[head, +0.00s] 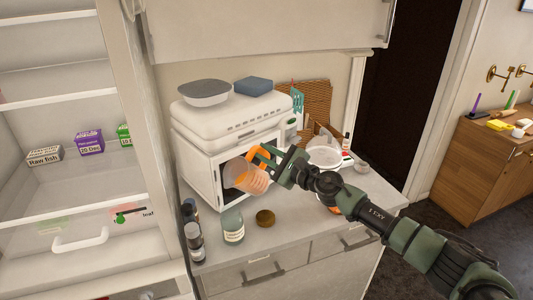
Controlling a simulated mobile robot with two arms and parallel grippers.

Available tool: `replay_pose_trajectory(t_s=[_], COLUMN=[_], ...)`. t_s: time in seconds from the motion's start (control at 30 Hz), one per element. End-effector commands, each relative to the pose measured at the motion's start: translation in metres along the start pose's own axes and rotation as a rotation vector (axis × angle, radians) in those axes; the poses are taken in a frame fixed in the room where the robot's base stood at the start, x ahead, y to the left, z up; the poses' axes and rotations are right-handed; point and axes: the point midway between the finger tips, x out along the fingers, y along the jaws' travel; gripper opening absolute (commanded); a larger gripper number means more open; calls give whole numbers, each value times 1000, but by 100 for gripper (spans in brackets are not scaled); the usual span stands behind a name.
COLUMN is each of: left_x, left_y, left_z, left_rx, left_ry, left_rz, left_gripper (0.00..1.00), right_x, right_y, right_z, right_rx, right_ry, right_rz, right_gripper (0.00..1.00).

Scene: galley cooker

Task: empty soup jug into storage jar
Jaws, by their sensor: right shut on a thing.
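My right gripper (272,158) is shut on the soup jug (250,180), a clear jug with orange showing in it. It holds the jug tilted above the counter, in front of the white oven. The storage jar (233,229), a greenish glass jar with a pale label, stands upright on the counter below and slightly left of the jug. I cannot tell how much soup is in the jug, and I see no stream between jug and jar. My left gripper is out of view.
A brown round lid (265,217) lies right of the jar. Dark bottles (194,238) stand at the counter's left edge. The white oven (205,172) is behind, with a grey bowl (205,92) and blue box (254,86) on top. A white bowl (325,155) stands at right.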

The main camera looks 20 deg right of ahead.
Motion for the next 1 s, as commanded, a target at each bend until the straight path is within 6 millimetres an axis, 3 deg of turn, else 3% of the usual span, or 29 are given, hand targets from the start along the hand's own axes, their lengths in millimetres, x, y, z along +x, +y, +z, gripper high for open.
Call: replay_pose_trajectory(t_s=[0.47, 1.0], left_x=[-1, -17], left_y=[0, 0], left_z=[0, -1], left_rx=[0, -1], left_ry=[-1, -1], left_rz=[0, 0], left_gripper=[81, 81], right_x=[0, 0], right_y=[0, 4], right_z=[4, 19], right_rx=[-56, -253], right_ry=[-2, -2], right_rz=[-3, -5], right_gripper=[0, 0])
